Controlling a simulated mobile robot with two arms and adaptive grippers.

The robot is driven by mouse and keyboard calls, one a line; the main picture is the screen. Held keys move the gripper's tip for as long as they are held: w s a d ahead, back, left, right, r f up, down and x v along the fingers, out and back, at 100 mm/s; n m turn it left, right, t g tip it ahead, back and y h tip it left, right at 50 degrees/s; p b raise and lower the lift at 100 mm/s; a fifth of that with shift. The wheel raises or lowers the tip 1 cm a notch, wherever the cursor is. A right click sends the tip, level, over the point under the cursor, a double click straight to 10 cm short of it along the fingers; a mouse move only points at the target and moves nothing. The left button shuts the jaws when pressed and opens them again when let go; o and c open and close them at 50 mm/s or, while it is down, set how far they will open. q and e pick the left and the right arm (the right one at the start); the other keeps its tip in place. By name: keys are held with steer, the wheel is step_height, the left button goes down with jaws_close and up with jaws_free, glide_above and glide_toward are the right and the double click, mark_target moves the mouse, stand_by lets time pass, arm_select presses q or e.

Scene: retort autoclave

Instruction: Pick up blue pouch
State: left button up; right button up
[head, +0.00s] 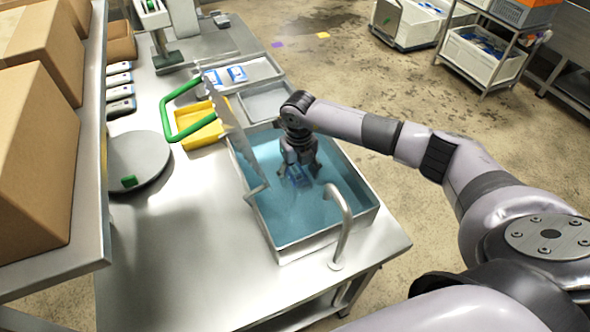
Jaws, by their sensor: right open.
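A blue pouch (296,180) lies low in the blue-lined water basin (327,244), partly hidden by my right gripper. My right gripper (299,172) points down into the basin, with its fingers open around or just above the pouch. I cannot tell whether the fingers touch it. Two more blue-and-white pouches, one on the left (213,78) and one on the right (237,74), lie in a metal tray beyond the basin. My left gripper is not in view.
A bent metal spout (343,222) rises at the basin's near right corner. A yellow tray (197,124) and a round grey plate (138,160) are to the left. The steel table front is clear.

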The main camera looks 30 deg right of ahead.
steer(key=c, duration=1.3)
steer(key=shift+c, duration=0.2)
